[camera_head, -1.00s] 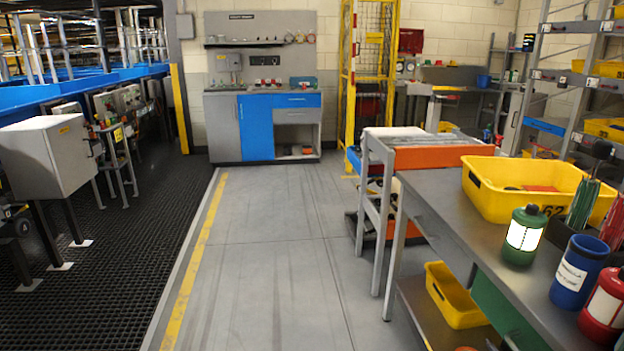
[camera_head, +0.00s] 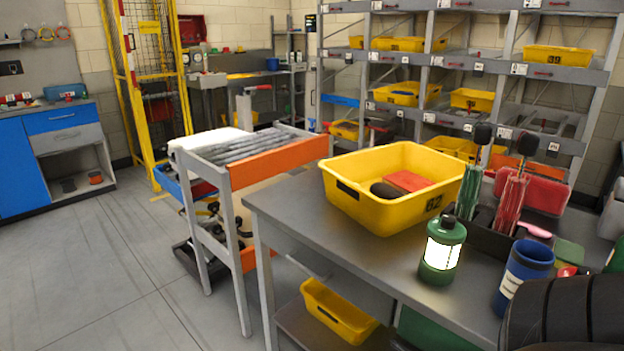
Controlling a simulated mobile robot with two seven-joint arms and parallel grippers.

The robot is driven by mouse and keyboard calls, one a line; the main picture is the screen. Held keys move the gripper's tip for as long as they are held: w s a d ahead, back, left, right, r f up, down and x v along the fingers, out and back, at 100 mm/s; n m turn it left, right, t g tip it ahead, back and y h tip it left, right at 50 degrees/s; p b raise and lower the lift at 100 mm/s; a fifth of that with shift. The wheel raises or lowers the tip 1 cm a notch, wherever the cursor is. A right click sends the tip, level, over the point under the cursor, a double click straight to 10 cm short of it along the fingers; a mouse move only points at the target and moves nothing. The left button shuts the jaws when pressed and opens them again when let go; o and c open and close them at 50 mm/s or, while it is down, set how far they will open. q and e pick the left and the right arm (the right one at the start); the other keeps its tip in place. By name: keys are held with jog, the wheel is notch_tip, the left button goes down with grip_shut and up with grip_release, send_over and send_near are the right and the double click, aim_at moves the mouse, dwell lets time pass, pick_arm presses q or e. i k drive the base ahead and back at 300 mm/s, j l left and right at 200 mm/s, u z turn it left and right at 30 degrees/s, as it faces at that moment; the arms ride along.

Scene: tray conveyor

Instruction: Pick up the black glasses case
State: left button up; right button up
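A dark, rounded object (camera_head: 386,190) that looks like the black glasses case lies in the yellow tray (camera_head: 372,211), beside a red-orange block (camera_head: 408,181). The tray stands on the grey metal table. Its front wall partly hides the dark object. Neither of my grippers shows in the head view.
A roller conveyor (camera_head: 250,150) adjoins the table. A large dark ribbed shape fills the lower right corner. Floor at left is clear.

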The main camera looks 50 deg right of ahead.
aim_at(381, 190)
jog(key=i+z, duration=0.15)
jog(key=i, duration=0.55)
jog(key=i+j+z, duration=0.15)
jog(key=i, duration=0.55)
jog(key=i+l, duration=0.1)
jog(key=i, duration=0.3)
jog(key=i+l+u, duration=0.1)
jog(key=i, duration=0.3)
jog(key=u, duration=6.25)
